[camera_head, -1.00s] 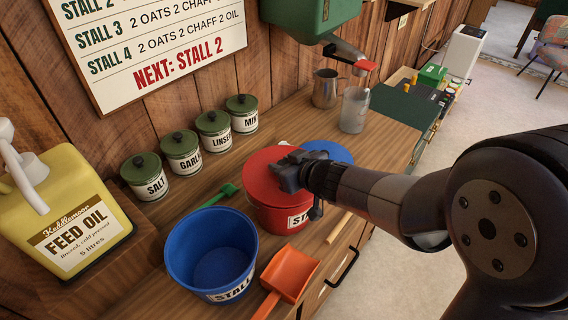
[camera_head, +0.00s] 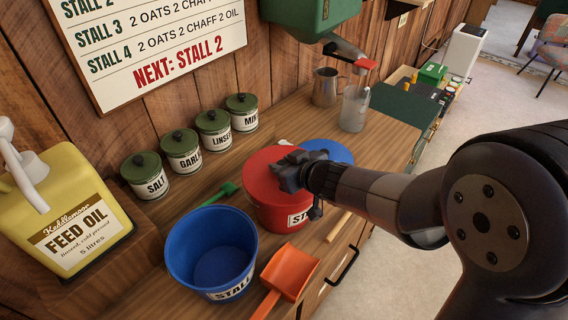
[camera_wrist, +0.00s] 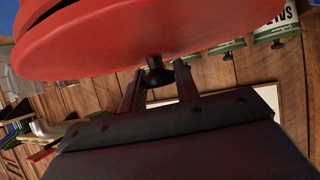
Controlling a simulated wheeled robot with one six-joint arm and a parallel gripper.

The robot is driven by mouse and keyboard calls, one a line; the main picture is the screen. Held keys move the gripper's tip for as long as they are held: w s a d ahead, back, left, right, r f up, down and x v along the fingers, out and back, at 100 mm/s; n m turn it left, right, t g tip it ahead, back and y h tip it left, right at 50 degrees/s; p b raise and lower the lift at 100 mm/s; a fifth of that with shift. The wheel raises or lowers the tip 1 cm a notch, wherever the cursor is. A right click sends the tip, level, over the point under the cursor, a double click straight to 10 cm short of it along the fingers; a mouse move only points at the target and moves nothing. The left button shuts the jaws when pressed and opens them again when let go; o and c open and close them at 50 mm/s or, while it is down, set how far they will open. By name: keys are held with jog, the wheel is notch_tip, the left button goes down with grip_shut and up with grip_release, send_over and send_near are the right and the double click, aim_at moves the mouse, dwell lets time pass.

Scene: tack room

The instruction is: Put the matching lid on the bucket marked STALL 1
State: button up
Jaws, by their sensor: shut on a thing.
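The red bucket (camera_head: 285,217) stands on the wooden counter, its label showing only "STA" before my arm hides the rest. A red lid (camera_head: 262,170) is over its top, and it fills the upper part of the wrist view (camera_wrist: 150,45). I cannot tell whether it is fully seated. My gripper (camera_head: 288,172) is shut on the lid's dark knob (camera_wrist: 156,74). The blue bucket (camera_head: 213,252) is open and empty at front left, labelled "STALL" with its number not readable. A blue lid (camera_head: 332,150) lies behind the red bucket, partly hidden.
An orange scoop (camera_head: 290,272) lies in front of the blue bucket, and a green scoop (camera_head: 215,195) behind it. Several lidded tins (camera_head: 183,152) line the wall. A feed oil jug (camera_head: 72,225) stands left. A metal jug (camera_head: 326,88) and clear beaker (camera_head: 354,110) stand behind.

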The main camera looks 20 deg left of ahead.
aim_at(309, 199)
jog(key=shift+f+b, duration=0.3)
jog(key=shift+f, duration=0.1)
jog(key=o, duration=0.7)
jog(key=shift+r, duration=0.15)
jog(key=shift+p+v, duration=2.05)
jog(key=shift+v, duration=1.35)
jog(key=shift+p+v, duration=1.25)
jog(key=shift+v, duration=0.8)
